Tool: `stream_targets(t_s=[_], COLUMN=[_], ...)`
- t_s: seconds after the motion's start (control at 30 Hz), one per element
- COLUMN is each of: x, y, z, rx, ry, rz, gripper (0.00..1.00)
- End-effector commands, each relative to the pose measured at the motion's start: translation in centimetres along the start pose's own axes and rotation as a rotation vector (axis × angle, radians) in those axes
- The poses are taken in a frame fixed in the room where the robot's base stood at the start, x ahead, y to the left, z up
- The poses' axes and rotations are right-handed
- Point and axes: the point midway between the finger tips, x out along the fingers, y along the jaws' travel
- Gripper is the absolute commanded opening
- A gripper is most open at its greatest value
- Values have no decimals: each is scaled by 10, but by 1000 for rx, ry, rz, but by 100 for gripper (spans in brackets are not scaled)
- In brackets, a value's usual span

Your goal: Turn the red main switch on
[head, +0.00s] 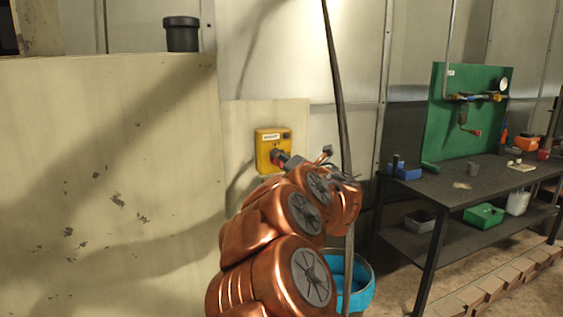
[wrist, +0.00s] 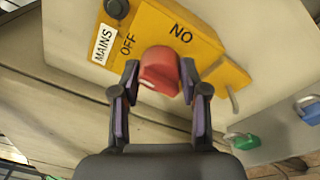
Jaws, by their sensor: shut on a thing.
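The red main switch (wrist: 158,68) is a knob on a yellow box (wrist: 205,50) with OFF lettering, a second marking that reads like NO in the wrist view, and a white MAINS label. My gripper (wrist: 160,80) is shut on the red switch, one finger on each side. In the head view the yellow box (head: 268,139) is on a pale wall panel, and my gripper (head: 281,158) reaches its lower part, hiding most of the knob. I cannot tell exactly which marking the knob points to.
A dark round button (wrist: 117,9) is beside the MAINS label. A dark cable or pole (head: 338,90) hangs just right of the box. A blue bucket (head: 358,285) stands below. A workbench (head: 440,187) with tools is at right, and a pale wall (head: 110,180) fills the left.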

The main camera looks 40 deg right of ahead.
Motion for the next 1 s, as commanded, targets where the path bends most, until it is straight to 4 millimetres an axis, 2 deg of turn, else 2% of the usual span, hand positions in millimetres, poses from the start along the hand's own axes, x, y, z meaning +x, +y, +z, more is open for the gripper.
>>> stream_targets(t_s=[0.37, 1.0], x=[0, 0], y=[0, 0], z=[-1, -2], rx=[170, 767], ry=[-8, -42], rz=[13, 66], gripper=[9, 9])
